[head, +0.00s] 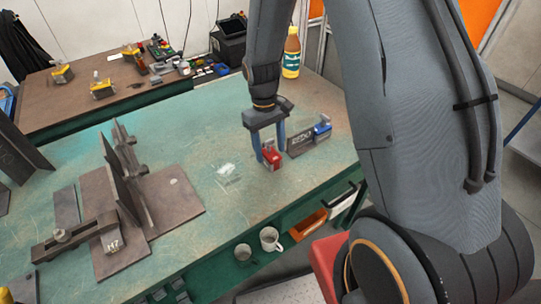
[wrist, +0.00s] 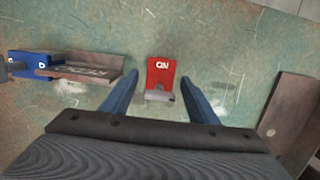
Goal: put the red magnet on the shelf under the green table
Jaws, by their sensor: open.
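The red magnet (head: 271,156) stands on the green table (head: 200,130), near its front right part. In the wrist view the red magnet (wrist: 160,74) has "ON" on its face and a grey metal part at its near end. My gripper (head: 270,155) is open above it. In the wrist view the two blue fingers (wrist: 160,95) reach down on either side of the magnet, with a gap on each side. The shelf (head: 215,262) under the green table shows below the front edge, with mugs standing there.
A steel angle piece (head: 300,142) with a blue magnet (head: 323,129) stands just right of the red magnet. Welded steel plates (head: 130,195) and a clamp fill the left. An orange bin (head: 308,224) and white mugs (head: 270,239) sit under the front edge. A bottle (head: 291,55) stands behind.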

